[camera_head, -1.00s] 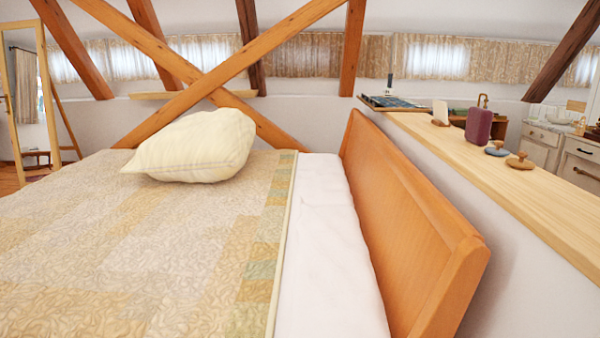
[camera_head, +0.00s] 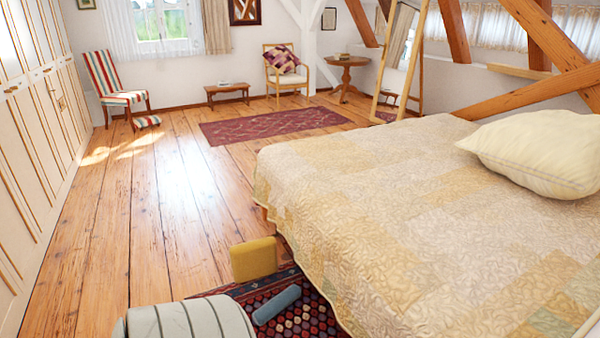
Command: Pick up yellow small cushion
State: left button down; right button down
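A small mustard-yellow cushion (camera_head: 253,259) stands on the floor beside the near left corner of the bed, at the edge of a dark patterned rug (camera_head: 318,322). A larger pale yellow pillow (camera_head: 545,150) lies on the quilt-covered bed (camera_head: 400,210) at the right and is cut off by the picture's edge. Neither of my grippers is in view.
A blue-grey roll (camera_head: 277,304) and a rounded pale striped object (camera_head: 190,320) are just in front of the cushion. The wooden floor (camera_head: 165,220) is open between wardrobe (camera_head: 35,140) and bed. A striped chair (camera_head: 112,85) stands farther back.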

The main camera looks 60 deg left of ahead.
aim_at(250, 260)
jog(key=u, duration=2.35)
jog(key=i+j+z, duration=0.25)
jog(key=i+j, duration=0.25)
